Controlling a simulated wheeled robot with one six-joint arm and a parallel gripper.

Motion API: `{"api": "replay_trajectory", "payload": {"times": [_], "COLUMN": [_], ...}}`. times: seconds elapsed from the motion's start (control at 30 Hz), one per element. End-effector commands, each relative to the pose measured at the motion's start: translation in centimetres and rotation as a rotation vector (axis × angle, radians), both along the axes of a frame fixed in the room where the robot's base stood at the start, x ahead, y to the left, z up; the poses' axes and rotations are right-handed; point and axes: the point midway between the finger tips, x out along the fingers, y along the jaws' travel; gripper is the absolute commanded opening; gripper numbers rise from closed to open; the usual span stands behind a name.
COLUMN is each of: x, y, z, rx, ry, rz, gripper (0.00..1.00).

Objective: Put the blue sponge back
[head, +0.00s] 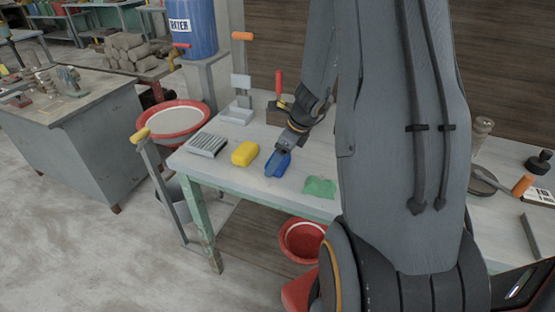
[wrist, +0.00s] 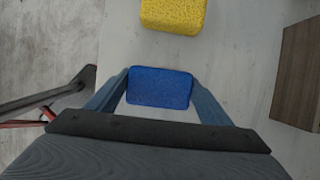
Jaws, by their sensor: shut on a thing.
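The blue sponge (wrist: 160,88) is between the two fingers of my gripper (wrist: 160,86) in the wrist view. The fingers touch its left and right sides, and my gripper is shut on it. In the head view the blue sponge (head: 279,164) is at or just above the pale table top, partly covered by my gripper (head: 282,158). I cannot tell whether it touches the table. A yellow sponge (head: 244,153) lies to its left on the table and also shows at the top of the wrist view (wrist: 173,14).
A grey ribbed block (head: 207,145) lies left of the yellow sponge. A green crumpled piece (head: 320,187) lies to the right. A wooden block (wrist: 299,75) is at the right of the wrist view.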

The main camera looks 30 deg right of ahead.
Motion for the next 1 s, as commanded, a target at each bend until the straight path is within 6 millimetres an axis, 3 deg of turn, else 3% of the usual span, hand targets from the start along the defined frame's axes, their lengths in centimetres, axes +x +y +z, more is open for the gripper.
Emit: {"api": "replay_trajectory", "payload": {"times": [0.3,0.33,0.43,0.8,1.0], "x": [0.0,0.0,0.0,0.0,-0.7], "y": [0.0,0.0,0.0,0.0,-0.8], "z": [-0.3,-0.3,-0.2,0.1,2.7], "rx": [0.0,0.0,0.0,0.0,-0.003], "ry": [0.0,0.0,0.0,0.0,-0.005], "rz": [-0.001,-0.001,0.0,0.0,-0.001], "gripper": [0.56,0.77,0.92,0.92,0.92]}}
